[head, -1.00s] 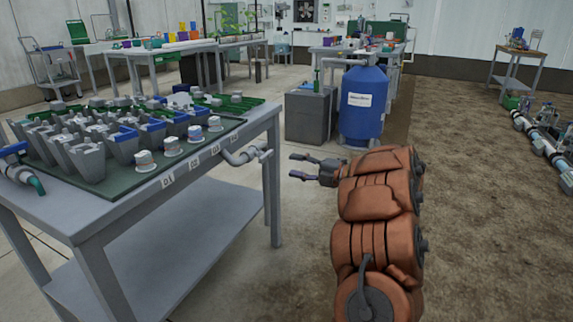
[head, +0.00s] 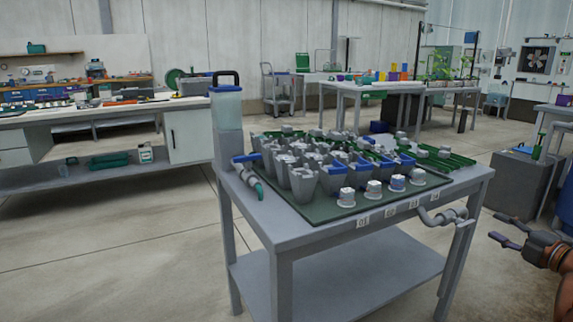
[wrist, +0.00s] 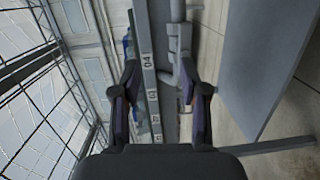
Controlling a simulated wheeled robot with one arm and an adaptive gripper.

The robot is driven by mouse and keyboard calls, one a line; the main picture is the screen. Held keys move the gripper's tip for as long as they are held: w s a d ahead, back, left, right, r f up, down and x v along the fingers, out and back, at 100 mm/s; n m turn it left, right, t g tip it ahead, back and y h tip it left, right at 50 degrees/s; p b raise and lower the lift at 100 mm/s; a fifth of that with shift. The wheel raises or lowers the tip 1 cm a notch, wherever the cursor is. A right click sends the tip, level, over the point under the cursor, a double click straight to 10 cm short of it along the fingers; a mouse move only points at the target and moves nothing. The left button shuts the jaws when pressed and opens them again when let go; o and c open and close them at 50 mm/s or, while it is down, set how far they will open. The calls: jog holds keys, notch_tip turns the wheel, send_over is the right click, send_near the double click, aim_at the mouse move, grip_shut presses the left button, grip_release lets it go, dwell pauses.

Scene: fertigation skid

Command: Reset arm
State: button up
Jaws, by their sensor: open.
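My gripper (head: 507,240) is at the right edge of the head view, to the right of the grey skid table (head: 290,236). Its two fingers are apart with nothing between them. In the wrist view my gripper (wrist: 160,100) is open, and the table's labelled front edge (wrist: 147,65) and grey pipe (wrist: 185,70) show beyond the fingers, apart from them. Most of my arm is outside the head view.
The table carries a green tray (head: 310,212) with several grey cups and white-capped fittings. A workbench (head: 190,135) is at the left. Open concrete floor (head: 110,240) lies in front of it.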

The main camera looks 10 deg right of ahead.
jog(key=w+r+m+g+h+p, duration=0.25)
jog(key=r+m+h+p, duration=0.3)
jog(key=r, duration=0.55)
jog(key=w+r+m+g+h+p, duration=0.1)
jog(key=w+r+m+h+p, duration=0.5)
jog(key=r, duration=0.5)
jog(key=s+a+r+m+g+p, duration=0.3)
jog(key=s+a+r+p, duration=0.2)
jog(key=a+p, duration=0.15)
jog(key=s+a+r+m+g+y+p, duration=0.1)
jog(key=s+a+g+y+p, duration=0.3)
jog(key=s+a+p, duration=0.6)
jog(key=s+a+r+m+g+y+p, duration=0.1)
jog(key=s+a+m+g+y+p, duration=0.2)
jog(key=s+a, duration=2)
jog(key=a+g+y+p, duration=0.2)
jog(key=a+g+p, duration=0.3)
jog(key=a+p, duration=0.2)
jog(key=shift+s+a+r+m, duration=0.2)
jog(key=shift+s+a+m, duration=0.05)
jog(key=shift+s+m, duration=0.1)
